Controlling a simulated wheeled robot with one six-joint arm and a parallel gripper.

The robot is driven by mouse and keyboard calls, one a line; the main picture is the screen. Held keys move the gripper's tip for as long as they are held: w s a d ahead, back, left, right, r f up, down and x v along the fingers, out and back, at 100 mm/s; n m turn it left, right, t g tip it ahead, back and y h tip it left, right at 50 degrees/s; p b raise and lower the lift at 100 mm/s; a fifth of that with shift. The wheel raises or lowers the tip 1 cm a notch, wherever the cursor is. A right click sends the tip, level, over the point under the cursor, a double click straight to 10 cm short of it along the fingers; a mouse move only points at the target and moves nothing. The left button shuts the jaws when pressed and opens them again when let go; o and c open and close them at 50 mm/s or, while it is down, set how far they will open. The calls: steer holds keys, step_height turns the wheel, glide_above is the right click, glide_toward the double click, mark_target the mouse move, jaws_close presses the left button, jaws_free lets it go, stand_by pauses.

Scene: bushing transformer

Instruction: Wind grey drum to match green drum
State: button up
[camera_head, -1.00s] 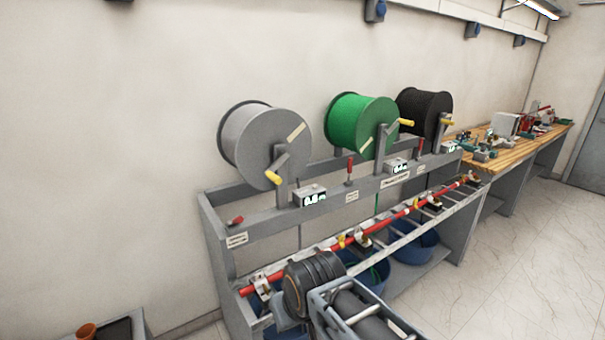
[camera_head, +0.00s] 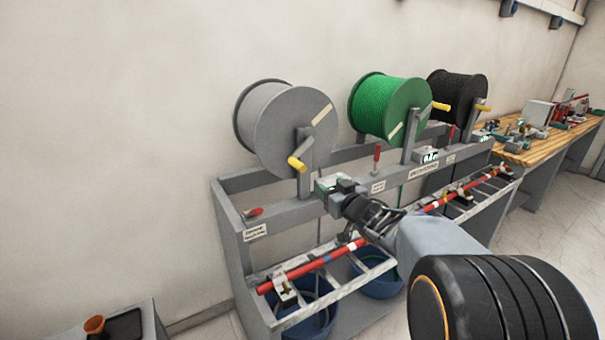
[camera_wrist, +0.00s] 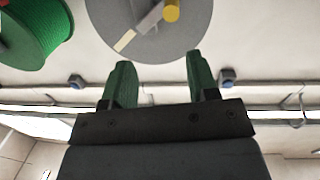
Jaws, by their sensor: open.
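The grey drum (camera_head: 270,125) hangs on the rack's left end, with a crank and yellow handle (camera_head: 297,164) on its right face. The green drum (camera_head: 385,105) is mounted to its right, with its own yellow-handled crank (camera_head: 440,106). My gripper (camera_head: 326,187) is in front of the rack, below and right of the grey drum's handle, touching nothing I can make out. In the wrist view my gripper's green fingers (camera_wrist: 158,75) are apart and empty. The grey drum (camera_wrist: 125,22) and its yellow handle (camera_wrist: 171,11) lie beyond them; the green drum (camera_wrist: 38,28) is at left.
A black drum (camera_head: 457,97) is farther right. Red levers (camera_head: 377,154) and small labels line the rack. A red bar (camera_head: 322,262) runs along the lower front above blue tubs (camera_head: 376,279). A wooden workbench (camera_head: 530,148) stands at the far right.

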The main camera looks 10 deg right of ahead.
mark_target(305, 171)
steer(key=shift+n+y, duration=0.4)
steer(key=shift+y, duration=0.4)
steer(key=p+x, duration=0.3)
steer(key=x, duration=1.1)
steer(key=shift+w+a+f, duration=0.1)
steer(key=shift+w+a, duration=0.1)
steer(key=shift+a, duration=0.05)
steer(key=shift+c, duration=0.5)
jaws_close()
